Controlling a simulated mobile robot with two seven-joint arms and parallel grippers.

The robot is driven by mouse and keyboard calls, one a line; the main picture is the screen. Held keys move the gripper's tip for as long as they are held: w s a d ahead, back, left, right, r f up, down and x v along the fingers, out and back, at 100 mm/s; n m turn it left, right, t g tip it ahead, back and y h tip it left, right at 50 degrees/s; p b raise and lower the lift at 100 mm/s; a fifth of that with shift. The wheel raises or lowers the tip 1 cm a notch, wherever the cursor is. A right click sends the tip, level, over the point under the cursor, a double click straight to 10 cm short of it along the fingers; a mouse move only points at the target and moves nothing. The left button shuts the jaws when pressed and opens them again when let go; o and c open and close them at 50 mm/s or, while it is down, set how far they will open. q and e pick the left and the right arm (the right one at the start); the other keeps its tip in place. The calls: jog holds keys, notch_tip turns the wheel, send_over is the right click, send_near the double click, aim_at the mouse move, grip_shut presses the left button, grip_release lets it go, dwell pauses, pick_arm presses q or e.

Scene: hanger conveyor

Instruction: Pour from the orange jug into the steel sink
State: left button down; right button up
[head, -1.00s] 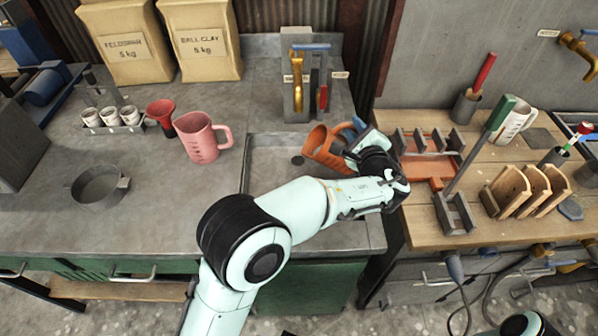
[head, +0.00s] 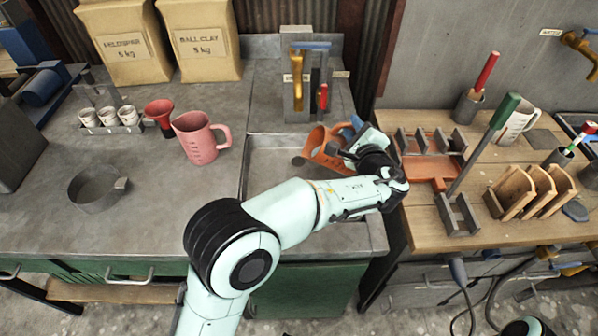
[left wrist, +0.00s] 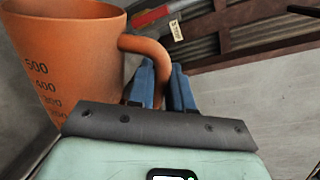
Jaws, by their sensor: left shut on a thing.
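The orange jug (head: 325,148) is over the right part of the steel sink (head: 262,160), tilted with its mouth toward the left. My left gripper (head: 352,138) is at the jug's right side, shut on its handle. In the left wrist view the jug (left wrist: 62,50) shows dark volume marks, and the blue fingers of my left gripper (left wrist: 160,88) are on either side of the handle. The inside of the jug and any liquid are hidden from me. My arm covers the front part of the sink. My right gripper is not seen.
A pink jug (head: 200,138) and a red funnel (head: 160,115) stand on the counter left of the sink. A wooden bench (head: 420,215) with racks and tools adjoins on the right.

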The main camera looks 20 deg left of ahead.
aim_at(340, 137)
pick_arm(q)
jog(key=shift+s+a+n+b, duration=0.15)
jog(key=shift+a+n+b, duration=0.15)
jog(key=shift+b, duration=0.45)
jog(key=shift+f, duration=0.1)
jog(key=shift+s+a+f+n+h+b, duration=0.15)
jog(key=shift+a+f+n+h+b, duration=0.25)
jog(key=shift+b, duration=0.9)
jog(key=shift+r, duration=0.15)
jog(key=shift+a, duration=0.1)
jog(key=shift+s+a+n+b, duration=0.35)
jog(key=shift+n+b, duration=0.35)
jog(key=shift+b, duration=0.55)
jog(key=shift+a+f, duration=0.15)
jog(key=shift+f, duration=0.05)
